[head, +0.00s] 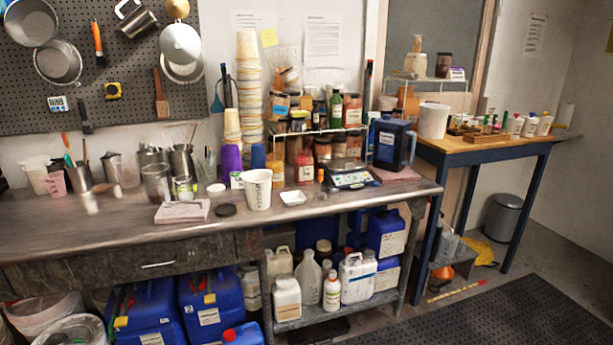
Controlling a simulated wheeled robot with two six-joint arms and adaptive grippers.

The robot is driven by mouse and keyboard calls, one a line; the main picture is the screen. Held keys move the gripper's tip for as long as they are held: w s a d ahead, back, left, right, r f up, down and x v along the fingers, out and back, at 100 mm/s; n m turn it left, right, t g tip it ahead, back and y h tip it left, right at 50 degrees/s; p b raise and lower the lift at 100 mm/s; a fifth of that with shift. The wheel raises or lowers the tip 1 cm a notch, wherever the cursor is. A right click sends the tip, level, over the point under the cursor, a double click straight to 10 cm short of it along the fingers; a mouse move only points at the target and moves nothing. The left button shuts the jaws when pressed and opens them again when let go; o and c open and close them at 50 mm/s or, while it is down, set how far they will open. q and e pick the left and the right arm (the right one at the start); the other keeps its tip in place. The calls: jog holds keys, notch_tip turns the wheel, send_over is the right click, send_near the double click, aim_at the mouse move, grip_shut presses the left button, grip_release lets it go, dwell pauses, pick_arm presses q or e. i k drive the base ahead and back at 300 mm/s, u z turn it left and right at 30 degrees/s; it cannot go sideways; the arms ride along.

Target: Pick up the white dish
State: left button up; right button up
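The white dish (293,198) is a small, shallow, square-looking dish. It lies on the grey workbench (330,216), near the middle of the head view. It sits just right of a white bucket (257,190) with print on its side, and left of a scale (350,179). Its top is uncovered and nothing hides it. Neither of my grippers shows in the head view.
Red-lidded jars (304,168) stand behind the dish. A blue jug (394,143) stands to the right. The bench front before the dish is clear.

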aim_at(294, 197)
jog(key=z, duration=0.95)
jog(key=i, duration=0.95)
jog(key=z, duration=0.6)
jog(key=i, duration=1)
jog(key=u, duration=0.6)
